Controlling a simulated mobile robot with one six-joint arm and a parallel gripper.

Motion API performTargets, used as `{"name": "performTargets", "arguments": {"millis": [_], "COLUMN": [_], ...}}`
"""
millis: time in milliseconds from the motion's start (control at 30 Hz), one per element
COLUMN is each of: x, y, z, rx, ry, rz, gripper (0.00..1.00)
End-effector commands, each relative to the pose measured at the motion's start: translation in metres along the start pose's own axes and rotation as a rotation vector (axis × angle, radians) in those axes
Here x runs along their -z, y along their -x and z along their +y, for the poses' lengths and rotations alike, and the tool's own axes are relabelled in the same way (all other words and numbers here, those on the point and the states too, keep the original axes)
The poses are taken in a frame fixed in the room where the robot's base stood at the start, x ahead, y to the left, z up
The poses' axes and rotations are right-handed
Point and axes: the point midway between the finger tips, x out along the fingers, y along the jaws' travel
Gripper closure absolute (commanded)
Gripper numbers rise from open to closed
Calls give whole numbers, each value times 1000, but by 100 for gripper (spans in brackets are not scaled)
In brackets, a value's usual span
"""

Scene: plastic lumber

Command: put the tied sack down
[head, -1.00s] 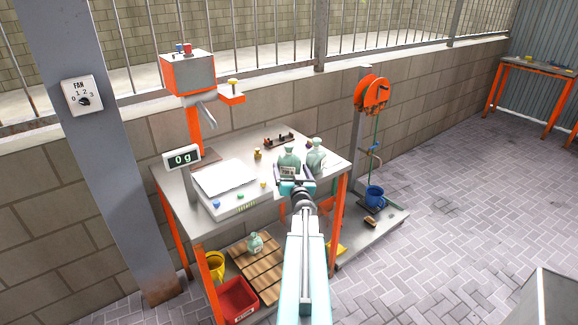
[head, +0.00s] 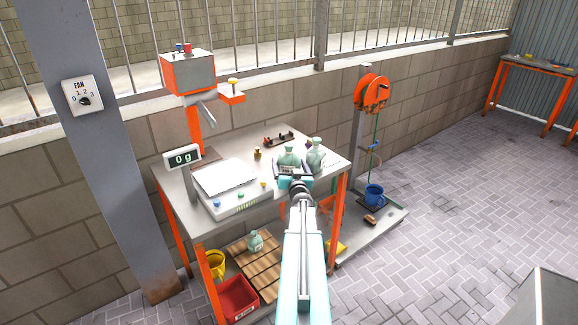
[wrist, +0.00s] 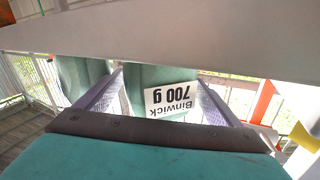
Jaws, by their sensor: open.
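A pale green tied sack (head: 289,157) stands upright at the right part of the steel bench (head: 232,164). In the wrist view this sack (wrist: 143,88) shows a white label reading "Binwick 700 g", upside down. My gripper (head: 293,170) is open in front of it; in the wrist view the two fingers (wrist: 158,82) stand apart, one to each side of the sack. The gripper hides the sack's lower part in the head view, so its contact with the bench is hidden. A second green sack (head: 316,153) stands close by on the right.
A scale (head: 226,180) lies left on the bench; its display (head: 182,158) reads 0 g. A dark weight block (head: 281,139) is behind the sacks. Below are a third sack (head: 255,240) on a slatted pallet (head: 262,267) and a red crate (head: 237,299). An orange-reel stand (head: 372,95) is right.

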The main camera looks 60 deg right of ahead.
Motion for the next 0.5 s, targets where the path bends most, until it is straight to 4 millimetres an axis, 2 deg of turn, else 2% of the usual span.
{"name": "performTargets", "arguments": {"millis": [67, 400, 500], "x": [0, 2, 2], "y": [0, 0, 0], "z": [0, 0, 0], "rx": [0, 2, 1], "ry": [0, -1, -1], "rz": [0, 3, 3], "gripper": [14, 72, 72]}}
